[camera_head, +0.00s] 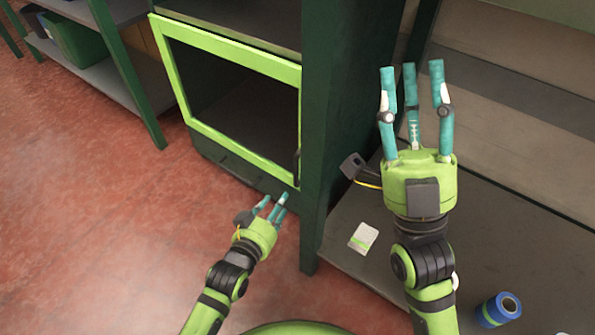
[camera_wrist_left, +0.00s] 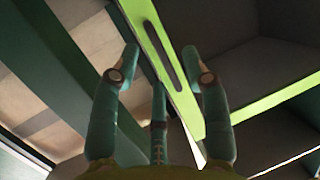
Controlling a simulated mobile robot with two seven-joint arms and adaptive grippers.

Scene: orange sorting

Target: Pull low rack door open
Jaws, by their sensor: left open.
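The low rack door has a bright green frame (camera_head: 240,155) around a dark middle and sits in the dark green rack. It looks shut, though a small gap would be hard to see. A dark handle (camera_head: 298,156) is on its right edge, and the left wrist view shows it as a long dark bar (camera_wrist_left: 165,55) on the green edge. My left gripper (camera_head: 272,203) is open and empty, just in front of and below the door's lower right corner. In the left wrist view its spread fingers (camera_wrist_left: 165,60) point toward the handle, with no contact visible. My right gripper (camera_head: 411,75) is open and empty, right of the rack post.
A dark green post (camera_head: 335,130) stands beside the door. A low shelf at right holds a white-and-green packet (camera_head: 363,238) and a blue roll (camera_head: 497,309). Another shelf with a green bin (camera_head: 75,42) is at upper left. The red floor (camera_head: 90,220) before the door is clear.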

